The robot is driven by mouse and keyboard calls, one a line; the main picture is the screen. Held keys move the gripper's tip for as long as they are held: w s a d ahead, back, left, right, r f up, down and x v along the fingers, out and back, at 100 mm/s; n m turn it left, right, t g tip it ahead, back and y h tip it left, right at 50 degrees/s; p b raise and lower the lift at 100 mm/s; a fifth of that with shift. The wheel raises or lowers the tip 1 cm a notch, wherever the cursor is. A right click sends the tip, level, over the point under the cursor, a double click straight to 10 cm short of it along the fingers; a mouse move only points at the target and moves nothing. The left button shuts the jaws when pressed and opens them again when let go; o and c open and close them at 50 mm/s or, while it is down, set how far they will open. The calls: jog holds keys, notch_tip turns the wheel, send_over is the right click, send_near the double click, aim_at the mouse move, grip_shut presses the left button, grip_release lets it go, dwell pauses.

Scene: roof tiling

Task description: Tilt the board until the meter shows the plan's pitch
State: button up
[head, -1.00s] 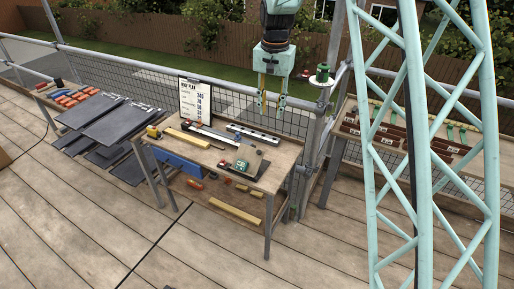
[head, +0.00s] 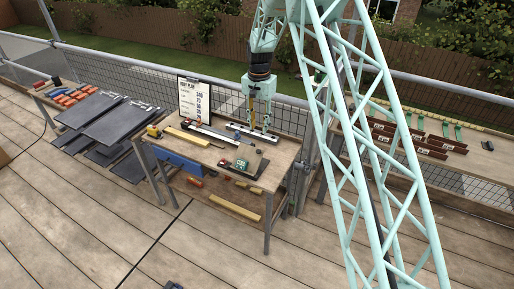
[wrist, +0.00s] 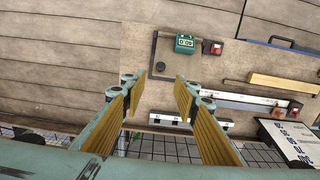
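My gripper (head: 260,122) is open and empty above the back part of the workbench. In the wrist view its two yellow-padded fingers (wrist: 160,92) stand apart with nothing between them. A green meter with a lit display (head: 241,163) sits toward the front right of the bench; it also shows in the wrist view (wrist: 185,43), its digits too small to read surely.
A pale slotted rail (wrist: 190,122) lies at the bench's back edge, near my fingers. A long metal bar (wrist: 245,98) and a yellow wooden strip (wrist: 285,85) lie beside it. Dark tiles (head: 115,118) are stacked at left. Another bench (head: 440,150) with brown pieces is at right.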

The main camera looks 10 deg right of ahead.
jog(key=shift+w+f, duration=0.15)
jog(key=shift+f, duration=0.15)
jog(key=shift+f, duration=0.15)
jog(key=shift+f+p, duration=0.9)
jog(key=shift+f, duration=5.85)
grip_shut()
